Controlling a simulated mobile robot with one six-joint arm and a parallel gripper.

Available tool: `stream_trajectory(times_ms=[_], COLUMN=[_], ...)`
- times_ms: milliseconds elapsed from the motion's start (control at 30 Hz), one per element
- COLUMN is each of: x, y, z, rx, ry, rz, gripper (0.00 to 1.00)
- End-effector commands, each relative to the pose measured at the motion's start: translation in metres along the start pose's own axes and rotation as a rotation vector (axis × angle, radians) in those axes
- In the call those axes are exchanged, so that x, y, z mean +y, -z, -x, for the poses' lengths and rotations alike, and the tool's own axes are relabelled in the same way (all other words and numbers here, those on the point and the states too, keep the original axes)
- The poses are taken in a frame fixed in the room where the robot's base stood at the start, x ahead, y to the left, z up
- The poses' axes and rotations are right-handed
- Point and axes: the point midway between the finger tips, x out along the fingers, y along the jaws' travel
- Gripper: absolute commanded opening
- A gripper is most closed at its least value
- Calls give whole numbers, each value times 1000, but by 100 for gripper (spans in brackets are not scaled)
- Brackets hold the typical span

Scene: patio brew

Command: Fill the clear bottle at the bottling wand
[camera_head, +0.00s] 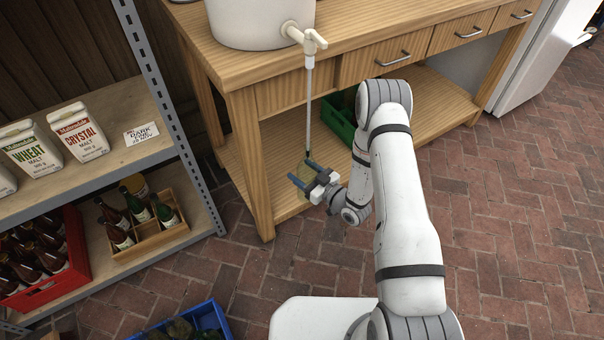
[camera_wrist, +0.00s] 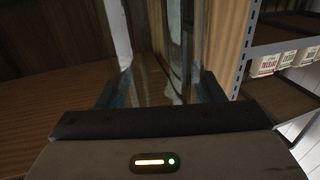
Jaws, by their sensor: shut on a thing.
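The bottling wand (camera_head: 309,105) is a thin pale tube. It hangs straight down from the white spigot (camera_head: 306,38) on the white bucket (camera_head: 258,20) at the bench edge. My gripper (camera_head: 302,176) is shut on the clear bottle (camera_head: 304,172), just below the wand's lower end. The bottle looks upright and see-through with a yellowish tint. The wand's tip meets the bottle's top; how far it reaches inside, and the liquid level, I cannot tell. In the wrist view the bottle (camera_wrist: 165,78) stands between the two dark fingers.
The wooden bench (camera_head: 285,88) with its lower shelf stands behind my gripper, a green crate (camera_head: 338,122) on that shelf. At left are a metal rack, a red crate (camera_head: 45,285) and a wooden bottle carrier (camera_head: 150,240). A blue crate (camera_head: 215,318) sits in front. Brick floor at right is clear.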

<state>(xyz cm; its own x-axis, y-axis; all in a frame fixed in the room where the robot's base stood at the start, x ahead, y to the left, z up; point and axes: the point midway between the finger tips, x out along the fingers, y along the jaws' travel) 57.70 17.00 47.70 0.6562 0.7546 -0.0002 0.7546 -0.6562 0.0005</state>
Motion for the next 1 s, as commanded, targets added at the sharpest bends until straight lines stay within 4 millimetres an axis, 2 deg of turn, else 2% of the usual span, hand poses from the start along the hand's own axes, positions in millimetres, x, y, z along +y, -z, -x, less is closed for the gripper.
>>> stream_trajectory(times_ms=[33, 1000], x=[0, 0], y=[7, 73], z=[0, 0], rx=[2, 2], ry=[0, 1], rz=[1, 1], gripper=[27, 27])
